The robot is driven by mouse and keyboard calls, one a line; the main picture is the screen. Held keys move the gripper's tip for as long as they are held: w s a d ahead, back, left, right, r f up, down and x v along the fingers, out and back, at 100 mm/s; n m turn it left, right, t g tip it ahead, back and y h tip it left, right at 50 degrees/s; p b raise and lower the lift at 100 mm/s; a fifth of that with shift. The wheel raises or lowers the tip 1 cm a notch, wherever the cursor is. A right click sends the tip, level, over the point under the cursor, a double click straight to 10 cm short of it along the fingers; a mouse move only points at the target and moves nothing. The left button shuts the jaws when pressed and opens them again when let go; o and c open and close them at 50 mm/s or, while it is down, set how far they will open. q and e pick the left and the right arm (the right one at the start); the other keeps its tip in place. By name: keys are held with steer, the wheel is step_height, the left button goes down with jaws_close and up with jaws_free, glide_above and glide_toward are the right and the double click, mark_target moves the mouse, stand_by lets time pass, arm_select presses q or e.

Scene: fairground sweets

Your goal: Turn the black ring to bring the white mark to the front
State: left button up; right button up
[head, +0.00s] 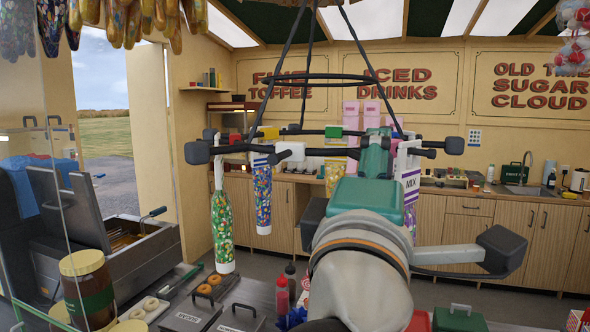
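The black ring (233,149) hangs on dark straps at head height, seen almost edge-on, with black knobs at its ends. A white block (290,151), which looks like the white mark, is on its near side, left of my arm. Red (235,139), yellow (267,132) and green (333,131) blocks also show on it. My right arm comes up from below, and its teal gripper (377,150) overlaps the ring right of the white block. Its fingertips are not clear, so I cannot tell whether they grip or touch the ring. My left gripper is out of view.
Patterned sweet bags hang below the ring: green (221,225), blue (262,195), yellow (333,178) and a purple "MIX" one (410,185). A fryer (130,240) stands left.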

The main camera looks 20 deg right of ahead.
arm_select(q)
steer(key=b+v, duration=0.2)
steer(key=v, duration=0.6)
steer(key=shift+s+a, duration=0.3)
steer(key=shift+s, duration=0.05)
